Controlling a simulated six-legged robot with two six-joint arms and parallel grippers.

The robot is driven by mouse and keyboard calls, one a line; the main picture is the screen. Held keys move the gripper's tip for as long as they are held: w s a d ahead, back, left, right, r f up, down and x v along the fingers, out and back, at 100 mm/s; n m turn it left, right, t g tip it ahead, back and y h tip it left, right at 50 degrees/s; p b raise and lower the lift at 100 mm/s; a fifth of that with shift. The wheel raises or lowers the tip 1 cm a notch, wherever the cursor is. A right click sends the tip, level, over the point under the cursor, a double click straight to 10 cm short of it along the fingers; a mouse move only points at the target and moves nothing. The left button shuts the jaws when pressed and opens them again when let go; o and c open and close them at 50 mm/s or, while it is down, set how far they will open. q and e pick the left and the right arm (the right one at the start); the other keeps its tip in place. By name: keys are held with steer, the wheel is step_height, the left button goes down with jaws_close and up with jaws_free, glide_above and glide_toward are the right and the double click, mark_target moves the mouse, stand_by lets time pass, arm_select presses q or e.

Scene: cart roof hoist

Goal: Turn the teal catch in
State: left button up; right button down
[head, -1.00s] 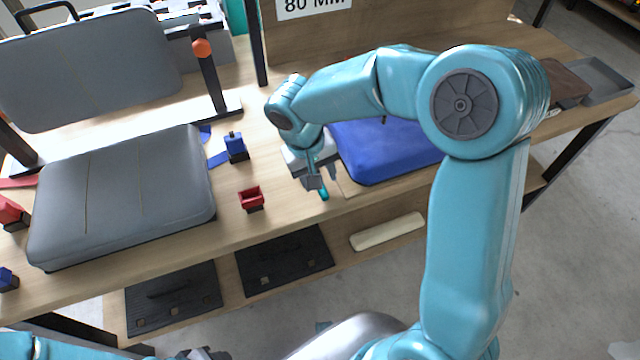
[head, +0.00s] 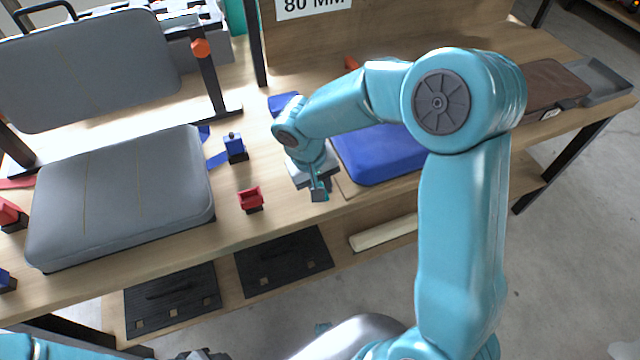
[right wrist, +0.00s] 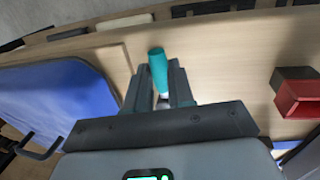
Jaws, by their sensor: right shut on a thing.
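The teal catch (right wrist: 157,70) is a short rounded teal piece standing between the fingers of my right gripper (right wrist: 160,92) in the right wrist view. The gripper is shut on it. In the head view my right gripper (head: 319,190) is at the front edge of the bench, beside a blue cushion. Only a sliver of the catch shows there, mostly hidden by the fingers. Part of my left gripper (head: 200,354) shows at the bottom edge of the head view, low and away from the bench; its fingers are not clear.
The blue cushion (head: 375,160) lies right of my right gripper. A red clip block (head: 251,199) and a blue block (head: 235,147) stand to its left, with a grey cushion (head: 125,195) beyond. A lower shelf holds black panels (head: 285,262) and a cream roll (head: 385,232).

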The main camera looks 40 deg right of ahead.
steer(key=shift+d, duration=0.1)
steer(key=shift+d+n+b, duration=0.4)
steer(key=shift+n+b, duration=0.1)
steer(key=shift+n, duration=0.6)
steer(key=shift+s+d+n+t, duration=0.1)
steer(key=shift+d+n+t, duration=0.25)
steer(key=shift+n, duration=0.45)
steer(key=d+n, duration=0.1)
steer(key=n, duration=0.1)
steer(key=shift+d+n+t+b, duration=0.2)
steer(key=shift+n+t+b, duration=0.1)
steer(key=shift+n, duration=0.1)
steer(key=shift+w+d+r+n, duration=0.1)
steer(key=shift+w+d+n, duration=0.25)
steer(key=shift+n, duration=0.55)
steer(key=n+p, duration=0.1)
steer(key=d+n, duration=0.1)
steer(key=n, duration=0.1)
steer(key=shift+w+d+r+n+t+y+p, duration=0.1)
steer(key=shift+w+d+n+t+y+p, duration=0.1)
steer(key=shift+w+n+t+y+p, duration=0.15)
steer(key=shift+w+d+n+y+p, duration=0.3)
steer(key=shift+n+p, duration=0.4)
steer(key=shift+n, duration=0.3)
steer(key=shift+w+d+n+y+p, duration=0.15)
steer(key=shift+w+n+p, duration=0.25)
steer(key=shift+n+p, duration=0.45)
steer(key=shift+t, duration=0.3)
steer(key=c, duration=1)
jaws_free()
